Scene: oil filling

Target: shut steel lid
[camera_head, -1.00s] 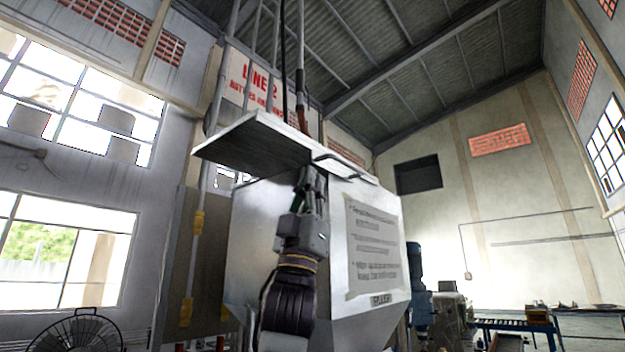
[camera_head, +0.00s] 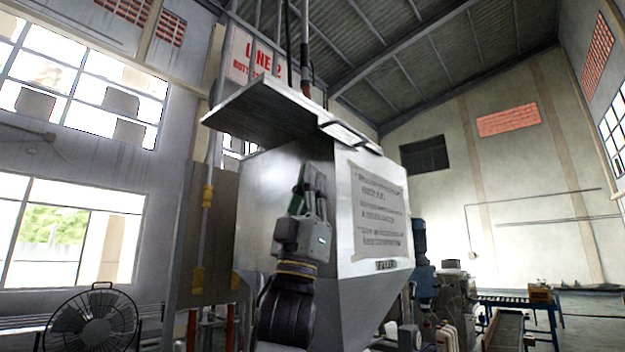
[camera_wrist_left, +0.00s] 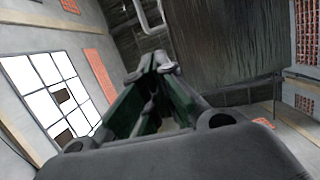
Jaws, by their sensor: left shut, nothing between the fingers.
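The steel lid (camera_head: 262,108) is a flat plate at the top of the grey steel hopper (camera_head: 270,205). It stands open, sticking out past the hopper's left side, with its underside in view. A bar handle (camera_head: 345,132) shows at the top edge to its right. My left gripper (camera_head: 312,172) is upright, shut and empty, in front of the hopper below the lid. A gap shows between fingertips and lid in the head view. In the left wrist view the fingertips (camera_wrist_left: 152,64) point up beside a dark ribbed panel, probably the lid's underside (camera_wrist_left: 225,50). My right gripper is not in view.
A paper notice (camera_head: 380,210) is on the hopper's front. Pipes (camera_head: 304,50) rise behind the lid. A fan (camera_head: 95,318) stands at the lower left. A blue motor (camera_head: 420,245) and a conveyor (camera_head: 508,322) are at the right. The air left of the lid looks clear.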

